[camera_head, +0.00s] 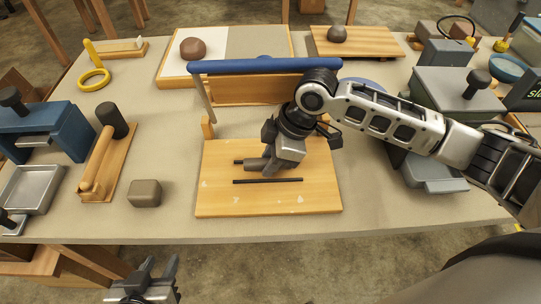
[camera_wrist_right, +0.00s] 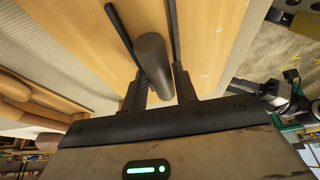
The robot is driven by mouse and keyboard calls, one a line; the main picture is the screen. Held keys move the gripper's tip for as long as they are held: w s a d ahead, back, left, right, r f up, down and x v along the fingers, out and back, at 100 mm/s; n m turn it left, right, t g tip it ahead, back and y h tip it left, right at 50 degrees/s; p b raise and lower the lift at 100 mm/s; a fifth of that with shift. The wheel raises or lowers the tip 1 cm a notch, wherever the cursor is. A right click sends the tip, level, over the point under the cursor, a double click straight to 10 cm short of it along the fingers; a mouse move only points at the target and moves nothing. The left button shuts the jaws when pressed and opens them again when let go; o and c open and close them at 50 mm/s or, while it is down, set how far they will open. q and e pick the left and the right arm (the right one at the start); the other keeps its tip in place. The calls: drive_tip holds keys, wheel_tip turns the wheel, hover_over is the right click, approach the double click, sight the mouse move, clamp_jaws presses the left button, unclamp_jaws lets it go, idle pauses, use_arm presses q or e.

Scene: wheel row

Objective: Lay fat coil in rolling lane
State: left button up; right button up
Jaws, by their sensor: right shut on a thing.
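The fat coil (camera_head: 257,164) is a thick grey-brown cylinder. It also shows in the right wrist view (camera_wrist_right: 153,62), between my fingers. My right gripper (camera_head: 272,165) is shut on it, low over the wooden board (camera_head: 225,200). Two thin dark rods on the board edge the rolling lane: the near rod (camera_head: 268,181) shows whole, the far one (camera_head: 238,162) is mostly hidden by gripper and coil. The coil lines up between the rods in the wrist view (camera_wrist_right: 173,22); I cannot tell whether it touches the board. My left gripper (camera_head: 161,263) is open and empty, off the table's front edge.
A blue bar (camera_head: 265,65) on posts spans the board's back. A brown block (camera_head: 145,193) and a wooden tray with a dark-headed mallet (camera_head: 112,120) stand left. Grey boxes (camera_head: 455,90) stand right. The table front is clear.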

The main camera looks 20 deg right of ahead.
drive_tip(key=shift+f, duration=0.35)
idle(0.3)
drive_tip(key=o, duration=1.1)
drive_tip(key=shift+o, duration=0.2)
